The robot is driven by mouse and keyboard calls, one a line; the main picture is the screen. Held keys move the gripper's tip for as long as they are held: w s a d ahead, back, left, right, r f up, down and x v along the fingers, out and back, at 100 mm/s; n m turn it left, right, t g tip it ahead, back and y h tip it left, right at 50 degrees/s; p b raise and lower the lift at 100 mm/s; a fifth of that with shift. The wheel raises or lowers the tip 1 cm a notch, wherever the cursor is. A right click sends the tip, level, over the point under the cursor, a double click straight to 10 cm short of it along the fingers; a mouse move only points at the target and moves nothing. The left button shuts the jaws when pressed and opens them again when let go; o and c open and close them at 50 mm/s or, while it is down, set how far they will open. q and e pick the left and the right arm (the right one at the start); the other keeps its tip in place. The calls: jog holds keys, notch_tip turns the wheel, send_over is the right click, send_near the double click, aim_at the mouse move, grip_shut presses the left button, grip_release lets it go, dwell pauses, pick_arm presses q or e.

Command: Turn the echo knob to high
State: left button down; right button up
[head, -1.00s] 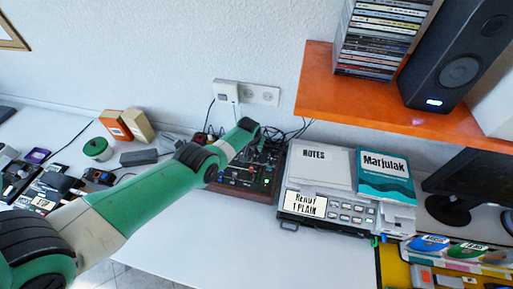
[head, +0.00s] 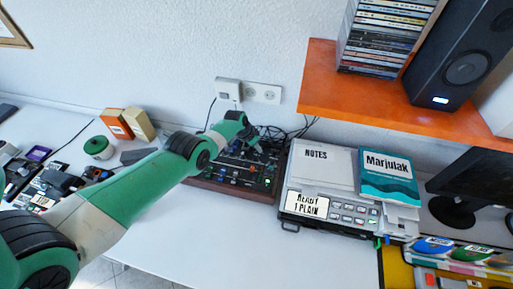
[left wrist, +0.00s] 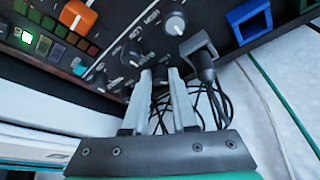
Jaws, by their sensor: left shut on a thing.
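The dark control panel (head: 232,178) with many small knobs and lit buttons stands at the back of the desk, against the wall. My left arm reaches over it from the left. My left gripper (left wrist: 159,75) is shut on a small dark knob (left wrist: 160,71) of the panel in the left wrist view. The fingers cover much of this knob, and I cannot read its label or its pointer. A grey-capped knob (left wrist: 175,23) and another knob (left wrist: 130,56) sit close by. In the head view my left fingers are hard to make out. My right gripper is not in view.
A grey device (head: 308,205) stands right of the panel. The desk front (head: 215,230) is clear.

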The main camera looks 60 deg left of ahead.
pick_arm(q)
jog(key=shift+s+f, duration=0.1)
jog(key=c, duration=0.7)
grip_release()
